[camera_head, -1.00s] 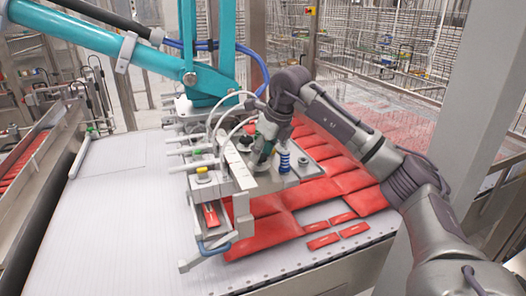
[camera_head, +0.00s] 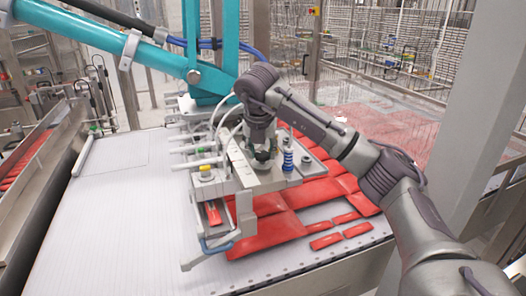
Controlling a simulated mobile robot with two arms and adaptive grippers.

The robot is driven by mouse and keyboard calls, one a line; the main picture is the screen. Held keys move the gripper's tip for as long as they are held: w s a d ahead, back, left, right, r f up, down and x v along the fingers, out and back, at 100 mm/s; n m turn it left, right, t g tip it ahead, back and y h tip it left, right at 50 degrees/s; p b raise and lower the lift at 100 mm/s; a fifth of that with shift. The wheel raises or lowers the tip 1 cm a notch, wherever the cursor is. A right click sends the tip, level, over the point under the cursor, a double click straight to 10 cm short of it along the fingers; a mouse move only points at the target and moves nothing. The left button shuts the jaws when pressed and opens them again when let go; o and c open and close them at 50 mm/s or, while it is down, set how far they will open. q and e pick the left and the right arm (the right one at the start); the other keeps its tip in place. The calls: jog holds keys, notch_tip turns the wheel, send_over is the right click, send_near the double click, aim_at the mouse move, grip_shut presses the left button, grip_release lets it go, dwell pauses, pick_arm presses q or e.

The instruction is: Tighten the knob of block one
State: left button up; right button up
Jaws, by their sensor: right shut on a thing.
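The vacuum picker (camera_head: 262,178) is a grey metal frame with several blocks, held over the conveyor by a teal arm. My right gripper (camera_head: 262,160) comes down onto its top plate from above. It is shut on a small knob on the plate, which the fingers mostly hide. Which block is block one cannot be told from the picture. A blue ribbed part (camera_head: 288,160) stands on the plate just right of the fingers. A yellow knob (camera_head: 205,169) sits on a block at the picker's left end. My left gripper is out of view.
Red packets (camera_head: 270,232) lie on the white conveyor (camera_head: 120,230) below and right of the picker. The teal arm (camera_head: 100,40) and its hoses rise behind it. A grey post (camera_head: 480,100) stands at the right. The conveyor's left part is clear.

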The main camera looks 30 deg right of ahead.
jog(key=shift+w+a+m+g+h, duration=0.1)
jog(key=shift+m+g+h, duration=0.2)
jog(key=shift+m, duration=0.7)
jog(key=shift+r+m+g+p, duration=0.1)
jog(key=shift+m+g+p, duration=0.25)
jog(key=shift+m, duration=0.55)
jog(key=m+p, duration=0.1)
jog(key=m+g, duration=0.1)
jog(key=shift+w+m+h+p, duration=0.2)
jog(key=shift+m+h+p, duration=0.1)
jog(key=shift+h+p, duration=0.1)
jog(key=shift+m+p, duration=0.35)
jog(key=shift+m, duration=0.15)
jog(key=shift+g, duration=0.25)
jog(key=o, duration=1.1)
jog(key=shift+o, duration=0.2)
